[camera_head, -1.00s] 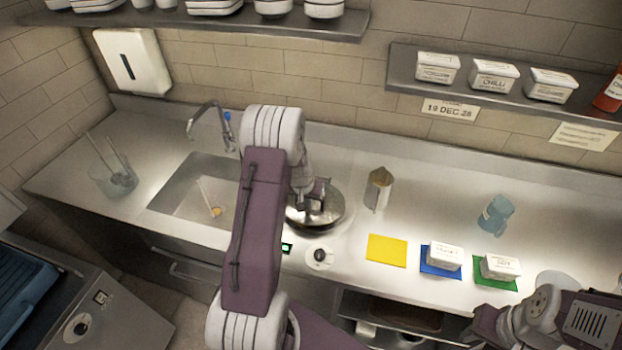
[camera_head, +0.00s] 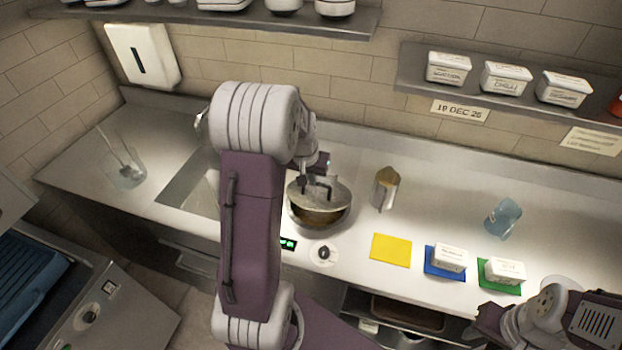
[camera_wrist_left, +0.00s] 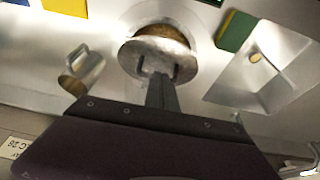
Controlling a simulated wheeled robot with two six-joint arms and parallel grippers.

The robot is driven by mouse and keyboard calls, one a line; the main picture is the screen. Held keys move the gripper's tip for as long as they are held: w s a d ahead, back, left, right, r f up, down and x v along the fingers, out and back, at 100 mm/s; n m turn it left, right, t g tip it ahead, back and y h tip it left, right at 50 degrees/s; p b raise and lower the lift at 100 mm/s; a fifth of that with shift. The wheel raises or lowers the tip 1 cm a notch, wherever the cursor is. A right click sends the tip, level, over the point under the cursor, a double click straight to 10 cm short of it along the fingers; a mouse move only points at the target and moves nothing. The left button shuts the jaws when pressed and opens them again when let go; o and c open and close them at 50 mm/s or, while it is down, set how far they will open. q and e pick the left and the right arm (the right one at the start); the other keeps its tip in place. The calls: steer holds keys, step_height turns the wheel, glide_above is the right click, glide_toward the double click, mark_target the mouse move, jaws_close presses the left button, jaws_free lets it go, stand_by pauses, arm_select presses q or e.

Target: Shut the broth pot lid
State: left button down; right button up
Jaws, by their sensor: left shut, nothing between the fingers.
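The broth pot (camera_head: 305,219) is a round metal pot on the counter. Its metal lid (camera_head: 322,196) is tilted, with brown broth (camera_head: 322,217) showing along the front. In the left wrist view the lid (camera_wrist_left: 150,62) covers one side and the broth (camera_wrist_left: 160,31) shows at the other. My left gripper (camera_head: 322,164) is shut and empty, just behind and above the lid. In the left wrist view its fingers (camera_wrist_left: 160,82) reach over the lid near its handle; I cannot tell whether they touch. Part of my right arm shows at lower right, but no right fingertips.
A metal jug (camera_head: 385,190) stands right of the pot, and a sink (camera_head: 190,190) lies left. A knob (camera_head: 324,253) sits in front. Yellow (camera_head: 390,250), blue (camera_head: 430,262) and green (camera_head: 485,283) mats and a blue jug (camera_head: 503,217) are farther right.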

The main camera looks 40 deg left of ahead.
arm_select(q)
steer(key=w+a+r+t+b, duration=0.1)
steer(key=w+a+r+b, duration=0.15)
steer(key=w+r, duration=0.35)
steer(key=f+p, duration=0.1)
steer(key=f, duration=0.3)
steer(key=w+f+p, duration=0.1)
steer(key=f, duration=0.3)
steer(key=f+p, duration=0.1)
steer(key=f, duration=0.3)
steer(key=shift+w+d+f, duration=0.15)
steer(key=shift+f, duration=0.15)
steer(key=shift+w+f, duration=0.1)
steer(key=shift+f, duration=0.05)
